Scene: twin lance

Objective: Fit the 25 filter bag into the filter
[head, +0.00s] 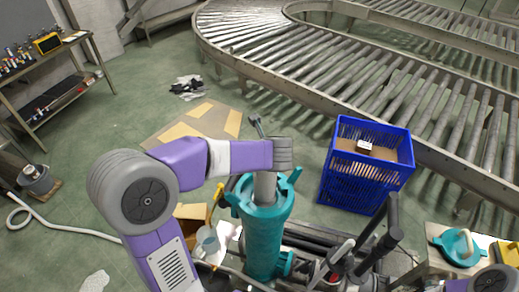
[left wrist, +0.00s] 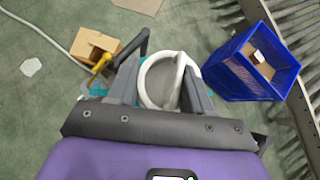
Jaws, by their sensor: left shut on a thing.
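The teal filter housing (head: 264,245) stands upright with its top open and clamp arms around the rim. My left gripper (head: 283,152) is directly above it. A pale grey filter bag (head: 265,188) hangs below that gripper, its lower part hidden inside the housing mouth. In the left wrist view, the bag's white ring and handle (left wrist: 165,80) lie between the fingers of my left gripper (left wrist: 160,92), which is shut on the bag. No number is readable on it. My right gripper is not seen; only part of my right arm shows at the bottom right.
A blue crate (head: 352,190) with a small box inside stands right of the housing. A teal lid (head: 458,245) lies on a side table at right. Dark pipes (head: 385,240) rise beside the housing. An open cardboard box (head: 192,215) is at left. A roller conveyor (head: 330,60) runs behind.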

